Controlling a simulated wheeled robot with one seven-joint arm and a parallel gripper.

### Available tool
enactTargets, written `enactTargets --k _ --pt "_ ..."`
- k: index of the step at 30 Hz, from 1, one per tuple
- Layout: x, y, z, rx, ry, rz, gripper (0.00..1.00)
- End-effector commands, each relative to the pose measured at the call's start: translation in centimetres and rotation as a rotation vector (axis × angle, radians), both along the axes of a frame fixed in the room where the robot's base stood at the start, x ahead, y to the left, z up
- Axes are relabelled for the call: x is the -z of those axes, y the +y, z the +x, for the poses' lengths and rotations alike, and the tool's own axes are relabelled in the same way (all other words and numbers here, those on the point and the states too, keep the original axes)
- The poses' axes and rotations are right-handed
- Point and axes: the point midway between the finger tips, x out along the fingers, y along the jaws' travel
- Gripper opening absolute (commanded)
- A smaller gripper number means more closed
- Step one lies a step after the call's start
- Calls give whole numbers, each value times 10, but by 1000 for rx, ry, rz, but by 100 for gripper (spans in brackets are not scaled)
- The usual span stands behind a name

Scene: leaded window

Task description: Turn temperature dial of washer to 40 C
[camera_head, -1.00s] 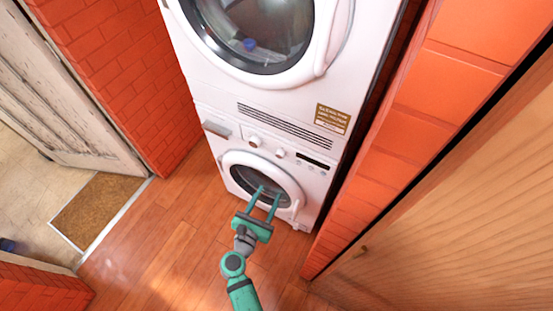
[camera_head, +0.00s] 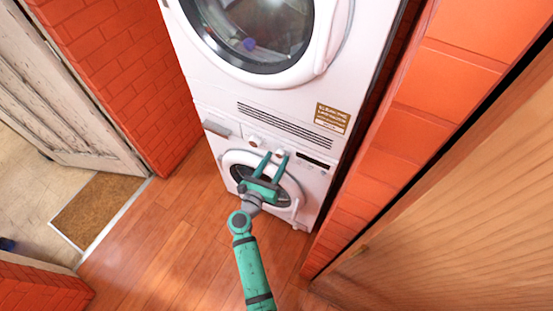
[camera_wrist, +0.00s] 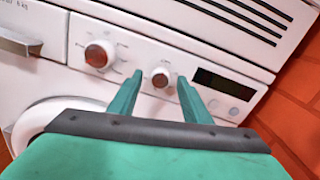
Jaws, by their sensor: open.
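The washer (camera_head: 230,150) is the lower white machine of a stack, with a round door below its control panel. In the wrist view its panel (camera_wrist: 132,50) carries a larger dial (camera_wrist: 99,54) with a reddish centre at left and a smaller dial (camera_wrist: 160,77) at right. Which one sets temperature is not legible. My gripper (camera_head: 274,154) is open in front of the panel. In the wrist view my gripper (camera_wrist: 160,86) has its two green fingers on either side of the smaller dial. Contact cannot be made out.
A dark display (camera_wrist: 226,84) with small round buttons lies right of the smaller dial. A drawer handle (camera_wrist: 20,40) is at the panel's left. An upper machine (camera_head: 260,40) stands above. Brick walls flank the stack; wooden floor (camera_head: 150,240) is clear in front.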

Motion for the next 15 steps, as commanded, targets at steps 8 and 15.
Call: enactTargets --k 8,15 --pt "0 -6 9 3 0 0 44" --pt "0 -6 9 2 1 0 27"
